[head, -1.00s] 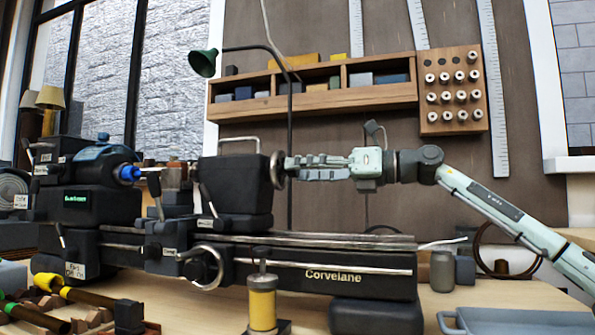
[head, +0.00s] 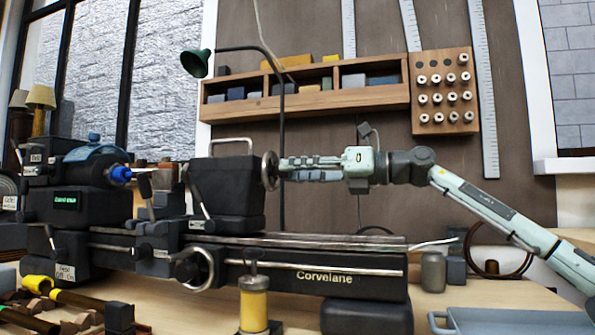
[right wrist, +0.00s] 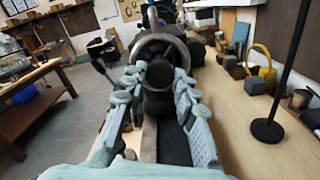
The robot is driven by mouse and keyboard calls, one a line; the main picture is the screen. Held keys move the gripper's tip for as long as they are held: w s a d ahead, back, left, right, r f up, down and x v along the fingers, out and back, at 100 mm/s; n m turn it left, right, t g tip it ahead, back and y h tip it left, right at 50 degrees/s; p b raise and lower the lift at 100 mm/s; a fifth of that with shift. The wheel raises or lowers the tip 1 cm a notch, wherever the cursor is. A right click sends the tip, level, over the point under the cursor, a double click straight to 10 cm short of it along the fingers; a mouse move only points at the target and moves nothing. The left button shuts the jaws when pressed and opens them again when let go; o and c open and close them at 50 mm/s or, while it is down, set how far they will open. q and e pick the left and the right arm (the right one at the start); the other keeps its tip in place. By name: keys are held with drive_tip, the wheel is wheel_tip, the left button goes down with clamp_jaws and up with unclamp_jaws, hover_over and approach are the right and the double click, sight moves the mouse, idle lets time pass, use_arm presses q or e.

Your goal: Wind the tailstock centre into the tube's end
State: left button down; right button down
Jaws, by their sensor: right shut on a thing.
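The black tailstock (head: 228,190) stands on the lathe bed, with its handwheel (head: 270,171) on its right side. My right gripper (head: 283,168) reaches in level from the right and is shut on the handwheel. In the right wrist view, its fingers (right wrist: 155,90) flank the dark hub inside the wheel's ring (right wrist: 160,42). A blue-nosed chuck (head: 121,174) is on the headstock at left. A short pale piece sticks out from it towards the tailstock. The tailstock centre and the tube's end cannot be made out clearly. My left gripper is not in view.
The carriage with its crank wheel (head: 197,268) sits between headstock and tailstock. A yellow jar (head: 253,305) stands in front of the bed. A blue-grey tray (head: 500,321) lies at front right. A thin black lamp post (head: 282,130) rises behind the tailstock.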

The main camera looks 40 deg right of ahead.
use_arm(q)
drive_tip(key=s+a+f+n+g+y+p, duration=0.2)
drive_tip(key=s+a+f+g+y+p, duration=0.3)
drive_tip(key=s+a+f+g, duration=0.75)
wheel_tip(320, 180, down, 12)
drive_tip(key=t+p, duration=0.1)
drive_tip(key=p, duration=0.4)
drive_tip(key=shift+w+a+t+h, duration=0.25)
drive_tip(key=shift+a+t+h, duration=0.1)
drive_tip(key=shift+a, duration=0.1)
use_arm(e)
drive_tip(key=shift+r+m, duration=0.1)
drive_tip(key=shift+m, duration=13.9)
drive_tip(key=c, duration=1.2)
unclamp_jaws()
drive_tip(key=shift+w, duration=0.1)
